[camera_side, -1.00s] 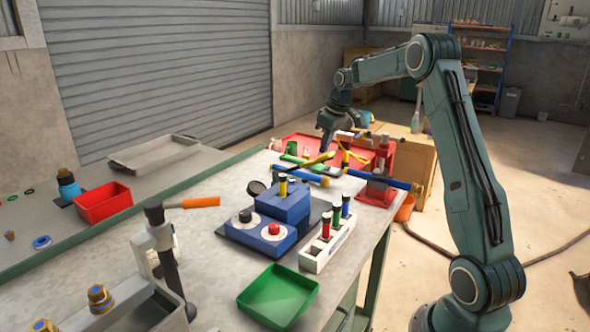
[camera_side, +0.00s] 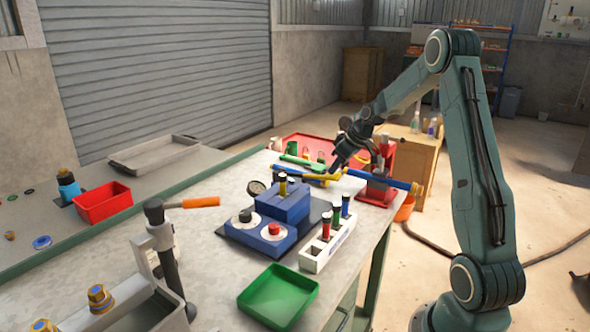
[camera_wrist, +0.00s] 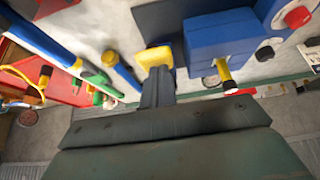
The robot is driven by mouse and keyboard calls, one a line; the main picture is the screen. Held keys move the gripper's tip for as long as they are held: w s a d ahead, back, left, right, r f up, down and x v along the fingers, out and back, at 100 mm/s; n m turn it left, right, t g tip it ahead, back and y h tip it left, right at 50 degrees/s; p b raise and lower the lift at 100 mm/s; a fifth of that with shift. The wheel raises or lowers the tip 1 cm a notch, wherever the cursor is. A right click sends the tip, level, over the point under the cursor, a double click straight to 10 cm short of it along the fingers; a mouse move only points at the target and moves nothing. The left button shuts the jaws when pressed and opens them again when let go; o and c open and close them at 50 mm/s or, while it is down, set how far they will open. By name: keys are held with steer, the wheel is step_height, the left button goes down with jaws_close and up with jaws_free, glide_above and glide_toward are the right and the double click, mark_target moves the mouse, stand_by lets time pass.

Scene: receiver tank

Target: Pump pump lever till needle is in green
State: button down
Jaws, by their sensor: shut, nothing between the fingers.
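My gripper (camera_side: 335,167) is shut and empty, pointing down over the far part of the bench. Its dark fingers also show in the wrist view (camera_wrist: 157,80). A yellow end piece (camera_wrist: 154,57) lies right at the fingertips; it looks like the end of the pump lever, a blue bar with yellow ends (camera_side: 298,173). I cannot tell whether the fingers touch it. The blue pump block (camera_side: 283,203) stands nearer the side camera, with a small round gauge (camera_side: 256,187) at its left. The needle and any green band are too small to read.
A white rack (camera_side: 314,257) with red, green and blue handled pieces and a green tray (camera_side: 278,296) stand in front. A red tray (camera_side: 290,146) and a red stand (camera_side: 375,193) are behind. A lever with an orange grip (camera_side: 201,202) is at left.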

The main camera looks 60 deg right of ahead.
mark_target(339, 178)
steer(key=shift+s+a+f, duration=0.1)
steer(key=shift+s+f, duration=0.25)
steer(key=shift+f, duration=0.55)
steer(key=shift+s+f, duration=0.35)
steer(key=shift+f, duration=0.5)
steer(key=shift+w+r, duration=0.1)
steer(key=shift+r, duration=0.65)
steer(key=r, duration=0.3)
steer(key=shift+w+r, duration=0.3)
steer(key=shift+r, duration=0.1)
steer(key=s+v, duration=0.1)
steer(key=v, duration=0.9)
steer(key=shift+s+f, duration=0.2)
steer(key=shift+f, duration=0.3)
steer(key=shift+w, duration=0.1)
